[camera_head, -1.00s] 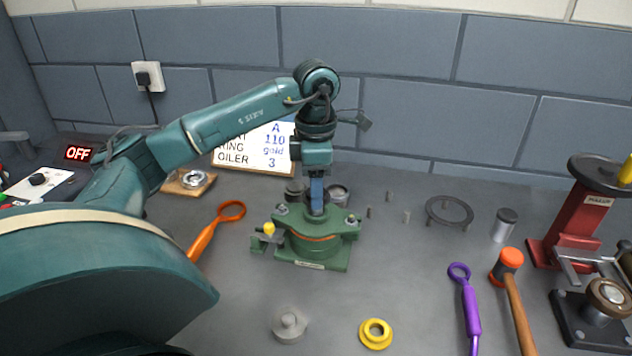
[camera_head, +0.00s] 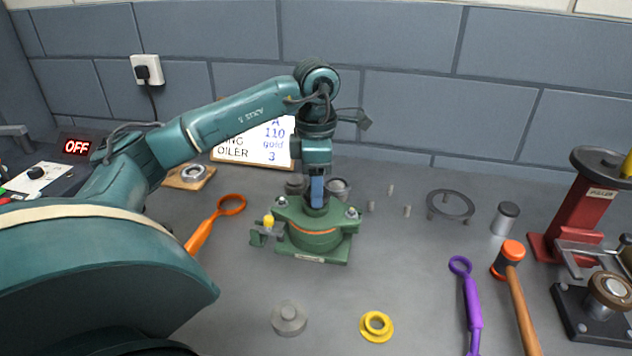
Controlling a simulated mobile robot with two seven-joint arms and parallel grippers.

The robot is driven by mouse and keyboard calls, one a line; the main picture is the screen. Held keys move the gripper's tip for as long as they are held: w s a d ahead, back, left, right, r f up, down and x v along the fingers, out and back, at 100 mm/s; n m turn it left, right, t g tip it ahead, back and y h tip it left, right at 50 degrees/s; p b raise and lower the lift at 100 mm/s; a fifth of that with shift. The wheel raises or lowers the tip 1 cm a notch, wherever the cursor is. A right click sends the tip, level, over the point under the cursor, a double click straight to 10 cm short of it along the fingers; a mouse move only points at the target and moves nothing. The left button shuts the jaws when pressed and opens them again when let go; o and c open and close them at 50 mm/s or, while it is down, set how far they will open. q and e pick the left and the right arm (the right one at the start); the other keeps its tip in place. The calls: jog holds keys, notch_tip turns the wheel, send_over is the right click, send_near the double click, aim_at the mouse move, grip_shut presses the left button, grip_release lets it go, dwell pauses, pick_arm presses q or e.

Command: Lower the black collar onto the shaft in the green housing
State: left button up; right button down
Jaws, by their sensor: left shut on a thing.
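The green housing (camera_head: 316,241) stands upright on its base plate in the middle of the table, with an orange band around it. My left gripper (camera_head: 317,193) points straight down over the middle of the housing's top. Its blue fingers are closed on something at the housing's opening. The black collar and the shaft cannot be made out; the fingers and the housing's top hide that spot. My right gripper is not in view.
A yellow ring (camera_head: 376,326) and a grey flanged part (camera_head: 289,318) lie in front. An orange ring tool (camera_head: 215,222) lies left. A purple tool (camera_head: 466,300), a mallet (camera_head: 513,275) and a red press (camera_head: 575,215) stand or lie right. Small pins (camera_head: 407,211) are behind right.

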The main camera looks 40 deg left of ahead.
pick_arm(q)
jog(key=shift+f, duration=0.25)
dwell(0.5)
jog(key=o, duration=1)
jog(key=shift+o, duration=0.2)
notch_tip(320, 180, up, 7)
jog(key=p, duration=0.5)
jog(key=shift+f, duration=0.15)
